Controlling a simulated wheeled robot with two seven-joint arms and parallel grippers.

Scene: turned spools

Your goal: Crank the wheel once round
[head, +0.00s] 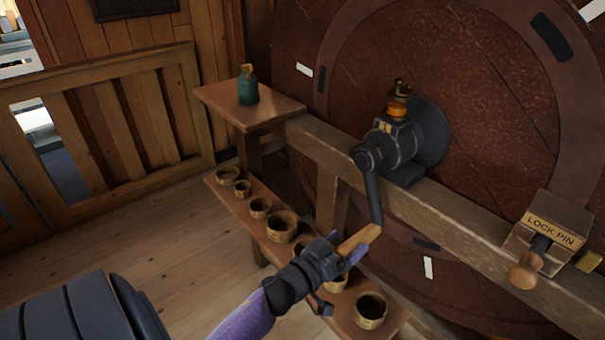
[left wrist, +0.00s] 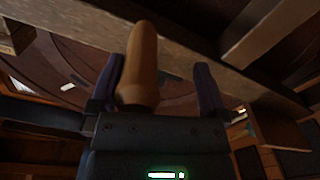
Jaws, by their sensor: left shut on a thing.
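The big red-brown wheel (head: 480,130) fills the right of the head view. A dark metal crank housing (head: 395,145) sits on the wooden beam in front of it. The crank arm (head: 373,195) hangs down from the housing, with a wooden handle (head: 362,238) at its lower end. My left gripper (head: 345,252) is shut on this handle. The left wrist view shows the handle (left wrist: 140,65) between the two purple fingers. A box labelled LOCK PIN (head: 557,225) sits on the beam at right, with a wooden knob (head: 525,270) sticking out. My right gripper is not in view.
A low bench (head: 385,322) with several wooden cups stands below the crank, under my left forearm. A green bottle (head: 248,88) stands on a small shelf (head: 275,112). A wooden railing (head: 110,130) is at left. The floor between is clear.

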